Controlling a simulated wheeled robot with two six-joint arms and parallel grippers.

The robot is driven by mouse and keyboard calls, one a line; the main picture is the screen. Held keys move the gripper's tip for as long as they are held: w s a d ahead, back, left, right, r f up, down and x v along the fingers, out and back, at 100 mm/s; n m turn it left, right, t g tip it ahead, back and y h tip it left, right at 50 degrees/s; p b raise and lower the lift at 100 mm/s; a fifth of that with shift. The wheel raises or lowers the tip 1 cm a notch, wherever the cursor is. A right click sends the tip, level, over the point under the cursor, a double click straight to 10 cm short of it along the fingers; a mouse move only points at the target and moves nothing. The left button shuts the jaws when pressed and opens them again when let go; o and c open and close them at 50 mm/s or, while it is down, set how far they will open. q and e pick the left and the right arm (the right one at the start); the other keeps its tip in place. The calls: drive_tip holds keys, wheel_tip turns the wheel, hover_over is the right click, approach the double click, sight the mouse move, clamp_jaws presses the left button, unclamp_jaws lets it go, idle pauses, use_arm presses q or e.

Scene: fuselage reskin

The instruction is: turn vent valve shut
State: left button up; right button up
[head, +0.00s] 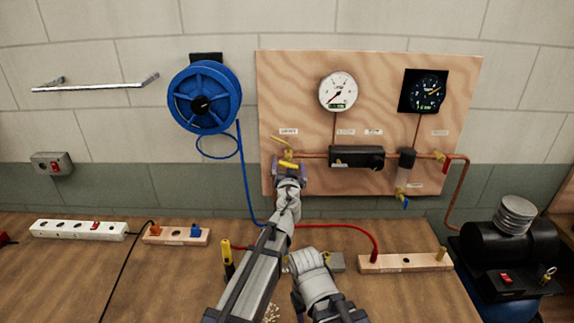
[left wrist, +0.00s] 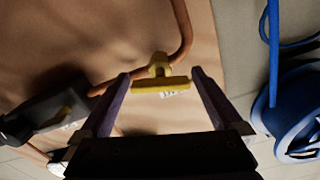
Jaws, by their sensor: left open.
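A small valve with a yellow bar handle (head: 287,164) sits low on the left end of the pipework on the wooden board; its label is too small to read. My left gripper (head: 289,170) is at this handle. In the left wrist view the yellow handle (left wrist: 160,85) lies crosswise between the two fingertips of the open left gripper (left wrist: 160,78), with small gaps at its ends. A copper pipe (left wrist: 183,35) runs beside it.
The board (head: 300,85) carries a white gauge (head: 338,91), a dark gauge (head: 427,91) and a black block (head: 357,157). A blue hose reel (head: 205,97) hangs to the left.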

use_arm(q)
drive_tip(key=shift+s, duration=0.1)
drive_tip(key=c, duration=1.2)
drive_tip(key=shift+m, duration=0.4)
drive_tip(key=m, duration=0.6)
drive_tip(key=shift+m, duration=0.3)
drive_tip(key=m, duration=0.3)
drive_tip(key=shift+f+m, duration=0.1)
drive_tip(key=shift+m, duration=1.8)
drive_tip(key=shift+d+m, duration=0.1)
drive_tip(key=shift+m, duration=0.2)
